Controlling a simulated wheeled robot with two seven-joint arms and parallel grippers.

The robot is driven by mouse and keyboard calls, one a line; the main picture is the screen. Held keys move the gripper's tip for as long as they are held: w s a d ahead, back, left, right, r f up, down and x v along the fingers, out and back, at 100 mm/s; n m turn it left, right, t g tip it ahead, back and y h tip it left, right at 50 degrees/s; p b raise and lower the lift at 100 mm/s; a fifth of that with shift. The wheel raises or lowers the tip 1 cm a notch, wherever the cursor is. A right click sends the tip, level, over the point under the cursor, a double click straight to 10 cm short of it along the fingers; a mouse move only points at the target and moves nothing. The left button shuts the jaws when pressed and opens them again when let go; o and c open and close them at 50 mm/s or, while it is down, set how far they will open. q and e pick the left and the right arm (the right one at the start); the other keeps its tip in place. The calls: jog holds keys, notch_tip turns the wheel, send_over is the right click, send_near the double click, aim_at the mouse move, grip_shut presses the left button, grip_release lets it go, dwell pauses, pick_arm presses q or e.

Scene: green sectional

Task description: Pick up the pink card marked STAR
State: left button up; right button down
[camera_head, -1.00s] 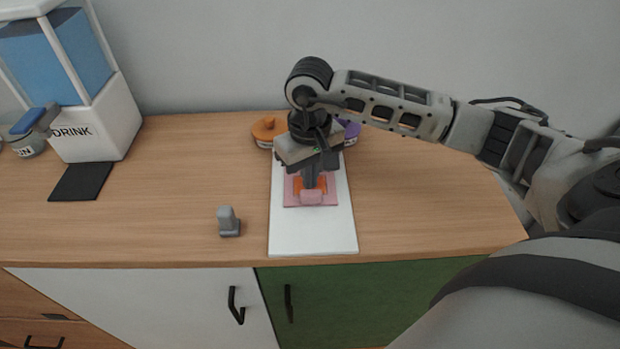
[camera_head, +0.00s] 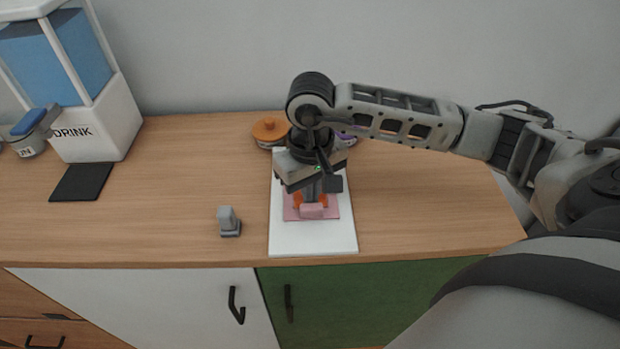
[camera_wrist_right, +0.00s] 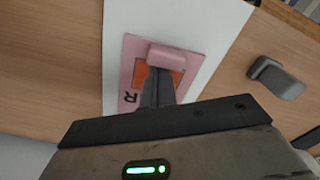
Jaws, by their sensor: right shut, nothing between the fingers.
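The pink card (camera_head: 331,212) lies on the white board, with a raised pink tab (camera_head: 313,211) near its front edge and an orange shape partly covered by my gripper. In the right wrist view the card (camera_wrist_right: 130,77) shows one letter, R; the rest of its word is hidden. My right gripper (camera_head: 313,200) points down over the card, behind the tab. Its fingers (camera_wrist_right: 158,88) are shut with nothing between them, close to the tab; I cannot tell whether they touch it. My left gripper is not in view.
The white board (camera_head: 312,240) lies on the wooden counter (camera_head: 160,225). A small grey object (camera_head: 228,221) stands left of it. Orange (camera_head: 268,131) and purple (camera_head: 347,132) lidded containers are behind. A drink dispenser (camera_head: 95,130) and black mat (camera_head: 82,182) are at left. The counter's right is clear.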

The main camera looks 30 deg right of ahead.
jog(key=shift+s+a, duration=0.4)
jog(key=shift+s, duration=0.3)
jog(key=shift+w+r+p, duration=0.1)
jog(key=shift+r+p, duration=0.3)
jog(key=shift+r, duration=0.35)
jog(key=shift+w+d+r+p, duration=0.1)
jog(key=shift+r+p, duration=0.5)
jog(key=shift+r, duration=0.8)
notch_tip(320, 180, up, 3)
jog(key=shift+w+f+p, duration=0.1)
jog(key=shift+p, duration=0.5)
